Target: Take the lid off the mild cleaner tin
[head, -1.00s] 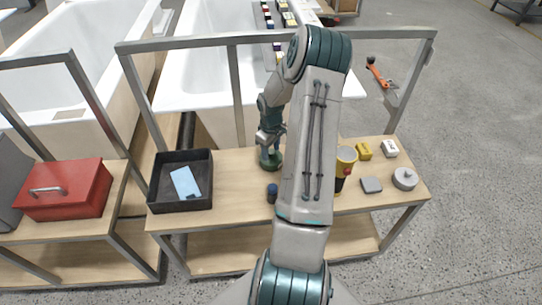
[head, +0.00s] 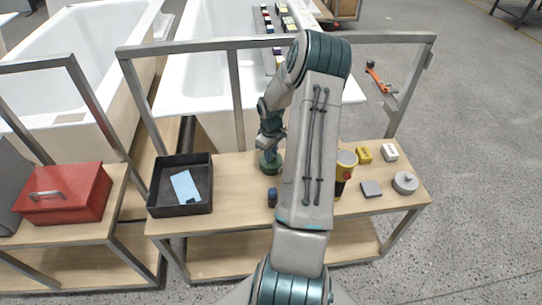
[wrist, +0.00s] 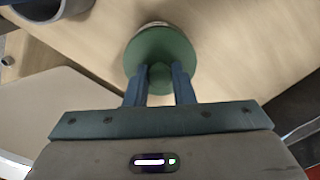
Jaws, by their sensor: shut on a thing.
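The green lid (wrist: 160,48) shows from above in the wrist view, round with a small green knob (wrist: 159,75) in its middle. My gripper (wrist: 160,82) has its two blue fingers closed on either side of this knob. A thin pale strip of the tin shows past the lid's far edge; most of the tin is hidden below the lid. In the head view the green tin (head: 270,164) stands on the wooden bench, with my gripper (head: 271,152) pointing down onto its top. I cannot tell whether the lid is seated or raised.
A black tray (head: 181,208) with a light blue card stands left of the tin. A small dark blue jar (head: 272,198) is in front. A metal rail (head: 220,44) runs behind.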

